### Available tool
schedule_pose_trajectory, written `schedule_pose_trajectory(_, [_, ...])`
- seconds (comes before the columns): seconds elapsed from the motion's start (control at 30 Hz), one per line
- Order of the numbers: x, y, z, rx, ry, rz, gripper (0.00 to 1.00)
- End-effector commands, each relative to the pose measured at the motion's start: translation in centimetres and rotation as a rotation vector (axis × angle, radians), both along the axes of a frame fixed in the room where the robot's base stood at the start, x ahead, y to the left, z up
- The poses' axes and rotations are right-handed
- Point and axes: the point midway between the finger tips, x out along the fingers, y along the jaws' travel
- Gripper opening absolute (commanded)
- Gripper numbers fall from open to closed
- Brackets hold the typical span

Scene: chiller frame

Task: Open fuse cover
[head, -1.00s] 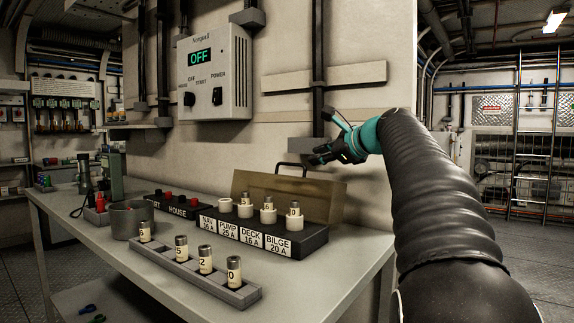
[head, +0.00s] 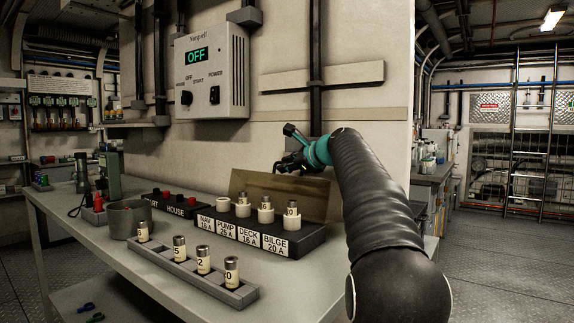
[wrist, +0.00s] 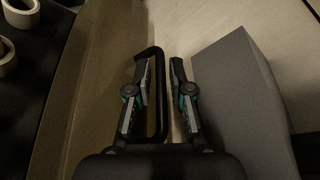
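The fuse cover (head: 275,192) is a brownish see-through panel. It stands raised, leaning back behind the black fuse block (head: 285,241), so the sockets are exposed. Its black handle (wrist: 160,95) shows in the wrist view along the panel's edge. My gripper (head: 286,166) is at the cover's top edge and hides the handle in the head view. In the wrist view my gripper (wrist: 162,58) has its fingers apart, with the handle's outer bar appearing between them. Contact with the handle cannot be told.
A grey rack (head: 192,270) with several fuses lies in front of the block. A round grey pot (head: 131,222) stands left. The wall with the control box (head: 212,72) rises close behind. A grey box (wrist: 235,100) is just right of my gripper in the wrist view.

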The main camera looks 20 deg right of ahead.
Motion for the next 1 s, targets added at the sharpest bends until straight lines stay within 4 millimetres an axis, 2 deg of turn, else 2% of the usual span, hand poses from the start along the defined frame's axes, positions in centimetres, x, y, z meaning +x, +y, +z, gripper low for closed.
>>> schedule_pose_trajectory(0.13, [0.0,0.0,0.0,0.0,0.0,0.0,0.21])
schedule_pose_trajectory(0.23, [0.0,0.0,0.0,0.0,0.0,0.0,0.0])
schedule_pose_trajectory(0.53, [-0.1,0.2,0.1,-0.009,-0.006,0.001,0.0])
schedule_pose_trajectory(0.8, [-1.5,2.2,1.2,-0.162,-0.11,0.003,0.0])
schedule_pose_trajectory(1.0, [-1.6,2.5,1.6,-0.192,-0.127,0.002,0.0])
